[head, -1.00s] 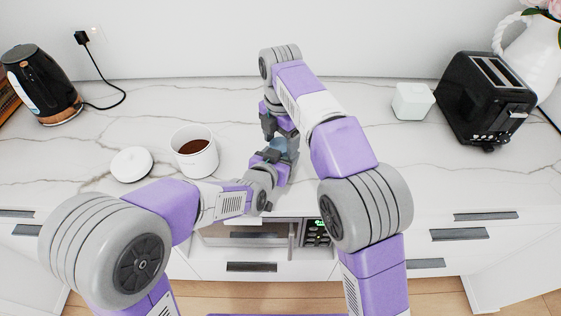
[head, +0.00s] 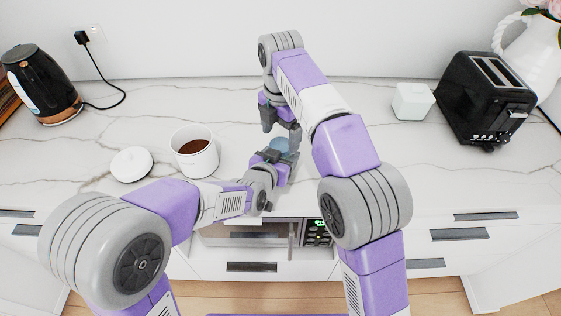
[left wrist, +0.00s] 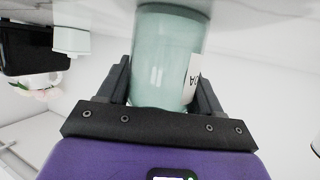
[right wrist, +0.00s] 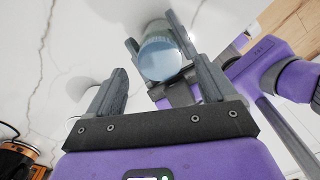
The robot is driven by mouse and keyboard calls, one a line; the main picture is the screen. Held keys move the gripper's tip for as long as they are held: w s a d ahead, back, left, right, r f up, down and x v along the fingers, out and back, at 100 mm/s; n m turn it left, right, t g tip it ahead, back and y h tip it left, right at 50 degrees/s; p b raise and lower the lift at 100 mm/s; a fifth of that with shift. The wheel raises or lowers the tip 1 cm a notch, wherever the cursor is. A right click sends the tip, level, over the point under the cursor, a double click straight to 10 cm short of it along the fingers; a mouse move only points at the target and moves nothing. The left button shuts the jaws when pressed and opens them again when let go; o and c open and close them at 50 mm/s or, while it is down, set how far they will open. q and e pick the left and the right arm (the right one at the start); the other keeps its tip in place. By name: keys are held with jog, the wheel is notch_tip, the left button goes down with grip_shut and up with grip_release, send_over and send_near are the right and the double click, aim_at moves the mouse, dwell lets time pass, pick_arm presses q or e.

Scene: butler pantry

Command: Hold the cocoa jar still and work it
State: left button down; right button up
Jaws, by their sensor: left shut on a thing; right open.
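The cocoa jar is a teal, see-through jar (left wrist: 168,58) with a white label partly in view in the left wrist view. Its round blue lid (right wrist: 160,58) faces the camera in the right wrist view. In the head view the jar (head: 279,145) is partly hidden by my grippers. My left gripper (left wrist: 163,76) is shut on the jar's body, one finger on each side; it also shows in the head view (head: 278,161). My right gripper (head: 282,130) is open above the lid. In the right wrist view its fingers are apart and empty, with the lid beyond them.
A white canister (head: 204,163) with brown contents stands left of the jar, beside a white round lid (head: 132,163). A black kettle (head: 40,82) is at far left. A white box (head: 413,101), black toaster (head: 486,98) and white pitcher (head: 530,55) stand at right.

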jog(key=shift+r, duration=0.95)
jog(key=o, duration=0.3)
pick_arm(q)
jog(key=shift+c, duration=0.5)
grip_release()
jog(key=p+v, duration=0.2)
jog(key=v, duration=0.5)
jog(key=shift+w+d+r+p, duration=0.1)
jog(key=shift+p, duration=0.3)
pick_arm(e)
notch_tip(320, 180, up, 3)
jog(key=shift+f, duration=0.1)
pick_arm(q)
jog(key=shift+s, duration=0.35)
